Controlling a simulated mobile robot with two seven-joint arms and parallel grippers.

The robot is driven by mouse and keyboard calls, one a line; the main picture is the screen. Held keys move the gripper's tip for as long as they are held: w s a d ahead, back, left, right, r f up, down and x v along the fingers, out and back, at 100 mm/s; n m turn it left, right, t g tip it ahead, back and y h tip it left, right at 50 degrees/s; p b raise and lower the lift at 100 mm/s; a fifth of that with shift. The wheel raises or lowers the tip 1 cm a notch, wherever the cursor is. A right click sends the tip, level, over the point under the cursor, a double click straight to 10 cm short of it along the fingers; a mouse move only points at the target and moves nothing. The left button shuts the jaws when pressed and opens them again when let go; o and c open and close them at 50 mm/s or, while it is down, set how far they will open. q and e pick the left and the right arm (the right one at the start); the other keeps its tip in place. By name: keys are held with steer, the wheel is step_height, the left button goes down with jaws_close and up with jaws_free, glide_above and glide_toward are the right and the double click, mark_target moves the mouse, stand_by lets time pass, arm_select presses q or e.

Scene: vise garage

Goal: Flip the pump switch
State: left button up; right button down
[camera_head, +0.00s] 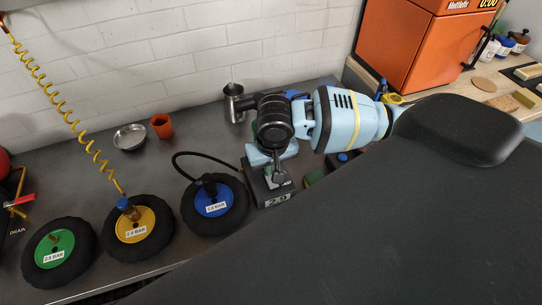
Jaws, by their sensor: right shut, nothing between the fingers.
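The pump is a dark box (258,192) with a green "2.0" readout on its front, on the grey bench left of my right arm. My right gripper (279,178) points down over the top of the pump, with its fingers shut and nothing held. Whether the fingertips touch the pump is not clear. The pump switch cannot be made out; the gripper covers much of the pump's top. A black hose (190,154) runs between the pump side and the wheel with a blue hub (213,201). My left gripper is not in view.
Left on the bench are wheels with a yellow hub (153,222) and a green hub (42,252). A yellow coiled hose (75,125) hangs to the yellow one. My dark body fills the lower right.

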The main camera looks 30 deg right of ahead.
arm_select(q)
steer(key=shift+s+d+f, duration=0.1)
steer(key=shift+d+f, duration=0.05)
arm_select(e)
steer(key=shift+f, duration=0.6)
steer(key=shift+r+p, duration=0.85)
steer(key=shift+r, duration=1.6)
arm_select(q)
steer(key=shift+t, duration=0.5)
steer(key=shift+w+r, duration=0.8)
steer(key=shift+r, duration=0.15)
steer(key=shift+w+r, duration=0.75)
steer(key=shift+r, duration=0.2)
arm_select(e)
steer(key=shift+r, duration=1.1)
